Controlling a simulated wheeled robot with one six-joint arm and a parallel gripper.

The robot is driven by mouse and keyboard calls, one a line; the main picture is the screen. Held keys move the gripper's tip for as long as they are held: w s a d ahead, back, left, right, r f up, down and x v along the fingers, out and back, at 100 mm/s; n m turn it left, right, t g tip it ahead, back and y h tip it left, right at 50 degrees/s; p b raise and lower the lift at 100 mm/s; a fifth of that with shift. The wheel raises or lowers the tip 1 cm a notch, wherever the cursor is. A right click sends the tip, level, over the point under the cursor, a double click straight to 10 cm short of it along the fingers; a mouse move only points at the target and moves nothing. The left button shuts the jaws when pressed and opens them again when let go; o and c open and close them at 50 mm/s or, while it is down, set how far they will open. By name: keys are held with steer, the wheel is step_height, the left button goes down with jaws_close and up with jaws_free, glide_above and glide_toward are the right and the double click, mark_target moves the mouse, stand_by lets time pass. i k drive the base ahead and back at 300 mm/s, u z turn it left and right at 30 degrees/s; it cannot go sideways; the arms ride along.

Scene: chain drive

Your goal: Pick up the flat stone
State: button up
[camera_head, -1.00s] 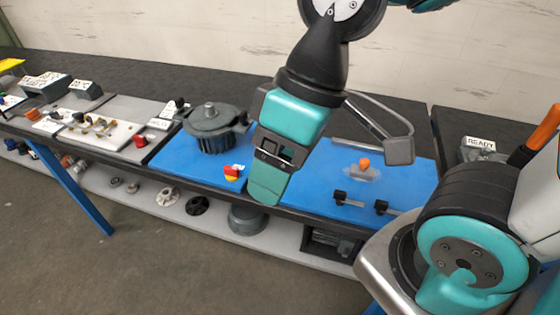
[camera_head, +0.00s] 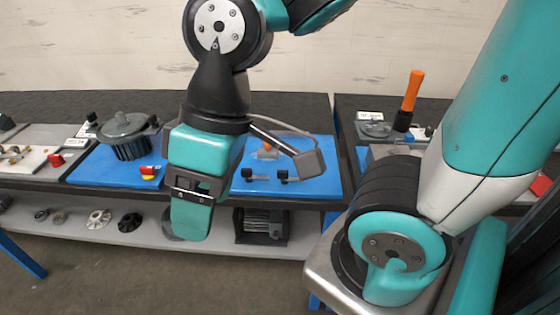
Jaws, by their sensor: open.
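I cannot make out a thing that is surely the flat stone. My gripper (camera_head: 191,214) hangs pointing down in front of the table's front edge, left of the middle of the view. Its teal finger is seen side-on, and the jaws are open with nothing seen between them. It covers part of the blue mat (camera_head: 222,182) and of the shelf below.
A dark grey pot-shaped housing (camera_head: 126,140) and a red and yellow piece (camera_head: 150,172) stand left of my gripper. Small black-headed parts (camera_head: 283,175) lie to its right. An orange-handled tool (camera_head: 411,92) stands upright on the right-hand table. Discs (camera_head: 130,222) lie on the low shelf.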

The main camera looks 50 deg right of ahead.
mark_target(267, 152)
steer(key=k, duration=0.4)
steer(key=u, duration=0.75)
steer(key=i, duration=0.6)
steer(key=z, duration=1.8)
steer(key=i, duration=0.45)
steer(key=z, duration=0.1)
steer(key=k, duration=0.5)
steer(key=u, duration=1.2)
steer(key=i, duration=0.65)
steer(key=u, duration=0.05)
